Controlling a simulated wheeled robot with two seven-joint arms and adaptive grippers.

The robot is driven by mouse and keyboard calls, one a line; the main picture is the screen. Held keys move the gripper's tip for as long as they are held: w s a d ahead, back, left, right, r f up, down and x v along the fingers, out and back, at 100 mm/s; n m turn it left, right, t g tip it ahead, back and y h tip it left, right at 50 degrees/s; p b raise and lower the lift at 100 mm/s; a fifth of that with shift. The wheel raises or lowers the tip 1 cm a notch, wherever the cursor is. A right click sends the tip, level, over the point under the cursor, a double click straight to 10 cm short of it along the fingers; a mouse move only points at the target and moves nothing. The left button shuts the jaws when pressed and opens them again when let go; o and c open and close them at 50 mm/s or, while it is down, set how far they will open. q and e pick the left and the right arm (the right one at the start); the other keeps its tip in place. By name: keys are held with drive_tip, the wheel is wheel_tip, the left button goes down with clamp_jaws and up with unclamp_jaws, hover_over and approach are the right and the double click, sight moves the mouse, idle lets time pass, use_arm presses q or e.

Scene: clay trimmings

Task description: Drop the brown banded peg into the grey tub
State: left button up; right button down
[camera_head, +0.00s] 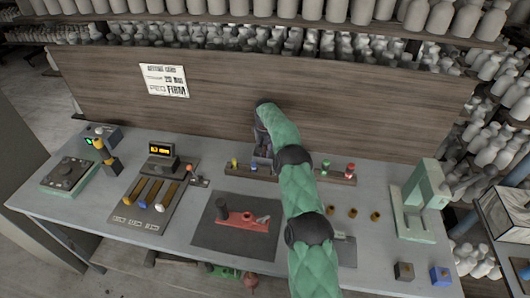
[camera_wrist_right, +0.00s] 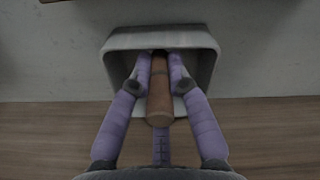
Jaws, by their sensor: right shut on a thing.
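The brown peg (camera_wrist_right: 159,105), with a band around it, is held between the purple fingers of my right gripper (camera_wrist_right: 159,65) in the right wrist view. The grey tub (camera_wrist_right: 113,68) is just beyond the fingers, and the peg's far end and the fingertips overlap its opening. I cannot tell how deep the peg is. In the head view my right gripper (camera_head: 263,148) is at the back of the table, over the grey tub (camera_head: 261,164), which is mostly hidden. The peg is not clear there. My left gripper is not in view.
A wooden rack (camera_head: 338,177) with small coloured pieces runs beside the tub. A dark mat (camera_head: 210,238) with a red tool (camera_head: 240,219) lies in front. A green press frame (camera_head: 421,199) stands right, a lever panel (camera_head: 140,219) left. A wooden backboard (camera_head: 220,90) rises behind.

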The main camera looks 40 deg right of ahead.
drive_tip(key=shift+f, duration=0.4)
drive_tip(key=shift+f, duration=0.15)
drive_tip(key=c, duration=1.5)
unclamp_jaws()
drive_tip(key=shift+o, duration=0.2)
wheel_tip(320, 180, up, 13)
drive_tip(key=p, duration=0.2)
drive_tip(key=shift+p, duration=0.4)
